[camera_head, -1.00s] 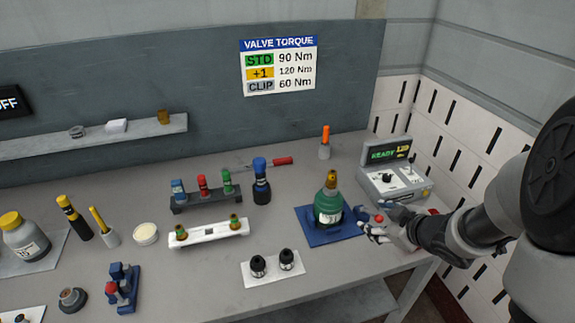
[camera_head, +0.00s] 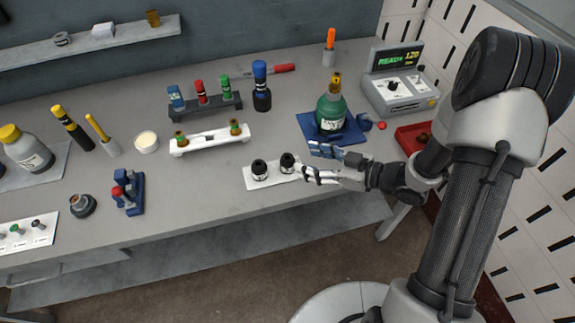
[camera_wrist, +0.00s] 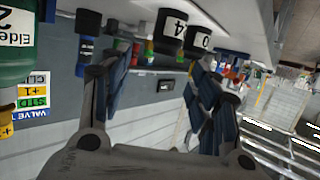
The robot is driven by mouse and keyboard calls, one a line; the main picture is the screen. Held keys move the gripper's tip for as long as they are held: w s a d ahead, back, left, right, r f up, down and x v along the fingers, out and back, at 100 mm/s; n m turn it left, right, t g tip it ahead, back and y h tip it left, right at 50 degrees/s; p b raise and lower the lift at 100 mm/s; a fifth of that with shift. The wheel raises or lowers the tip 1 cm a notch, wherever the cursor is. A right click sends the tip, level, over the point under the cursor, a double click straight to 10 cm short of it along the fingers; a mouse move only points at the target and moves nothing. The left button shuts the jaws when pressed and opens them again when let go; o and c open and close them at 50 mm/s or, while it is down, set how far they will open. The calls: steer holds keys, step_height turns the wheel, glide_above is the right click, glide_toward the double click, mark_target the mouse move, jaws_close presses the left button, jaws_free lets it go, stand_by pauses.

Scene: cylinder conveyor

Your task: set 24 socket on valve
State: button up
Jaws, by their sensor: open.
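Two black sockets stand on a white plate (camera_head: 262,182) at the bench front. The right one (camera_head: 287,160) appears to be the 24 socket, shown upside down as "24" in the wrist view (camera_wrist: 170,30). The left socket (camera_head: 259,168) is beside it; its label is only partly readable in the wrist view (camera_wrist: 199,41). My gripper (camera_head: 308,161) is open and empty, just right of the sockets, pointing left at them. The green cylinder (camera_head: 330,115) stands upright on a blue base (camera_head: 352,136), with its brass valve (camera_head: 337,81) on top.
A torque console (camera_head: 400,95) stands behind and right of the cylinder. A red tray (camera_head: 410,137) is at the right edge. Behind the sockets are a white rack (camera_head: 208,141), a dark rack (camera_head: 205,109) and a blue-topped tool (camera_head: 261,90).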

mark_target(285, 157)
steer(key=x, duration=0.2)
steer(key=shift+w+a+f, duration=0.1)
steer(key=shift+a+f, duration=0.05)
steer(key=shift+a, duration=0.1)
steer(key=x, duration=0.1)
steer(key=b+x, duration=0.1)
steer(key=x, duration=0.1)
steer(key=b+x, duration=0.1)
steer(key=shift+s+a+f, duration=0.25)
steer(key=shift+f, duration=0.1)
steer(key=shift+w+a, duration=0.25)
steer(key=shift+a, duration=0.05)
steer(key=c, duration=1.2)
steer(key=shift+c, duration=0.2)
